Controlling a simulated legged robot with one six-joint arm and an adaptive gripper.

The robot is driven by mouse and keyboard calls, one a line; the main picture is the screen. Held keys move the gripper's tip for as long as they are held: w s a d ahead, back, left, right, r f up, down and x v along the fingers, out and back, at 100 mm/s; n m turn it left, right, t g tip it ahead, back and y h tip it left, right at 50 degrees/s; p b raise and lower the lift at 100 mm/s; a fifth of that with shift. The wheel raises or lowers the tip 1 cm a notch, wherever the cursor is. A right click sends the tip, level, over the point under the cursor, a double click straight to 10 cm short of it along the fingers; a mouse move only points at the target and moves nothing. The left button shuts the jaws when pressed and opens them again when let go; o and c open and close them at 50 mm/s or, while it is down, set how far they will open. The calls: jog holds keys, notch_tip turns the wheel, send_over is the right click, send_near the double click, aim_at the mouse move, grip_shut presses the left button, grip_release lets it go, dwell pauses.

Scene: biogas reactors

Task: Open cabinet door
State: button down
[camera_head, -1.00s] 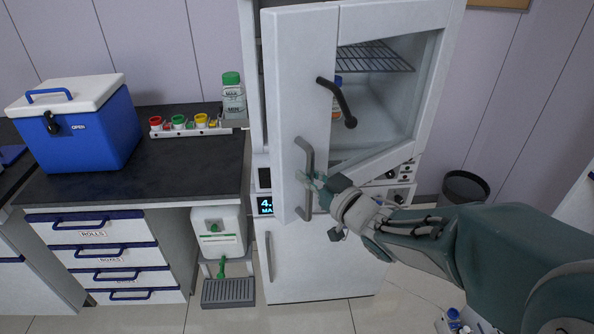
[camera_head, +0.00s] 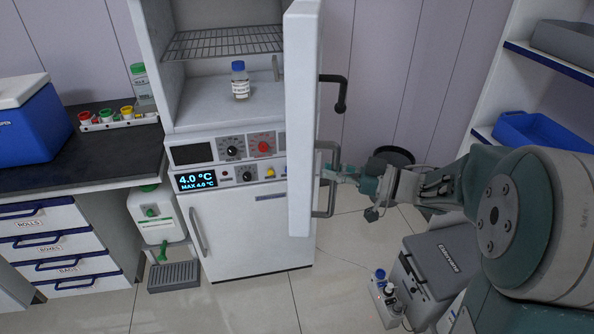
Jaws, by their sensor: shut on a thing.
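The white cabinet door (camera_head: 303,120) stands swung wide open and is seen nearly edge-on. It has a grey vertical handle (camera_head: 332,200) low on its outer face and a black lever handle (camera_head: 341,95) above it. My gripper (camera_head: 330,174) is shut on the grey handle, on the door's right side. The cabinet (camera_head: 222,120) shows its open interior, with a wire shelf (camera_head: 225,42) and a blue-capped bottle (camera_head: 240,82) on its floor. The fingertips are small and partly hidden at the handle.
A display panel (camera_head: 196,181) and knobs sit below the opening. A dark counter (camera_head: 90,150) with a blue cooler (camera_head: 35,125) is at left. A black bin (camera_head: 392,157), a grey case (camera_head: 440,262) and shelving (camera_head: 530,70) stand at right.

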jog(key=w+d+g, duration=0.1)
jog(key=w+d, duration=0.1)
jog(key=d, duration=0.9)
jog(key=w+d+n+g, duration=0.1)
jog(key=w+d, duration=0.1)
jog(key=d, duration=1)
jog(key=shift+w+d+y, duration=0.25)
jog(key=shift+w+y, duration=0.15)
jog(key=c, duration=0.6)
grip_release()
jog(key=shift+d, duration=0.1)
